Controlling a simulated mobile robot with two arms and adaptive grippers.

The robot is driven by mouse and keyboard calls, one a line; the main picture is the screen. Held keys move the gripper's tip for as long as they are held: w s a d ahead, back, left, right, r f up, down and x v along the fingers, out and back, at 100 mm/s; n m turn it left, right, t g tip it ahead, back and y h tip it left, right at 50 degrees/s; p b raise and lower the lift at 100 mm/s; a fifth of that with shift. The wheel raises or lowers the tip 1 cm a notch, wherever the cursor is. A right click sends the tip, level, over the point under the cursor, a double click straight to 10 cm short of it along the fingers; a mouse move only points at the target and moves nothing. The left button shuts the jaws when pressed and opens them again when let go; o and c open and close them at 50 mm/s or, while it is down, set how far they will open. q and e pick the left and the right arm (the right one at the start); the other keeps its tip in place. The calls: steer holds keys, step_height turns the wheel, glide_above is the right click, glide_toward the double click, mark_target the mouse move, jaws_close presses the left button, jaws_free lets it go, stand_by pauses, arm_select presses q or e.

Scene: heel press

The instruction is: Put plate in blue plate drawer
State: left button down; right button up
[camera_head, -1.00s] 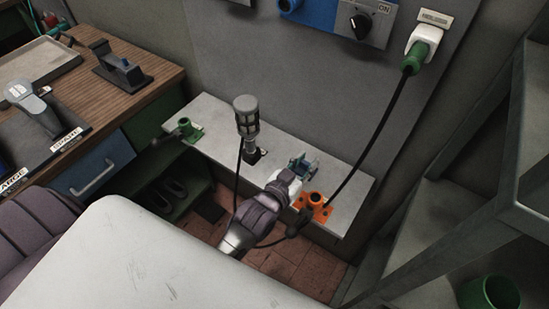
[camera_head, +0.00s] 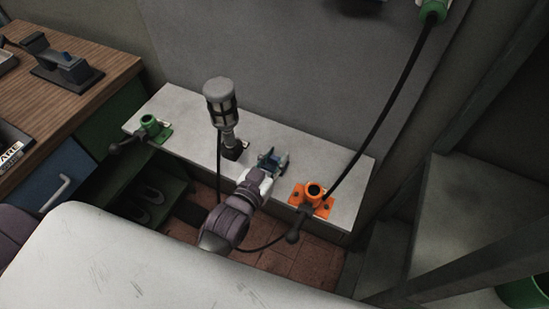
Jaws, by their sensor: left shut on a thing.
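No plate can be told apart for certain. The blue drawer (camera_head: 70,163) is in the cabinet at the left edge. It looks shut and has a pale bar handle (camera_head: 57,195); part of its front is cut off.
The caged lamp (camera_head: 220,100) stands upright on the bench. The orange fixture (camera_head: 314,195) and a green fixture (camera_head: 150,127) are at the bench's front edge. A black cable (camera_head: 385,110) crosses the right side. A grey metal frame (camera_head: 480,215) stands at right.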

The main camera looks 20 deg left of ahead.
arm_select(q)
steer(key=shift+s+r, duration=0.1)
steer(key=shift+s, duration=0.05)
steer(key=c, duration=0.9)
jaws_free()
steer(key=shift+o, duration=0.2)
steer(key=shift+r, duration=0.1)
steer(key=v, duration=1.2)
steer(key=shift+b, duration=0.4)
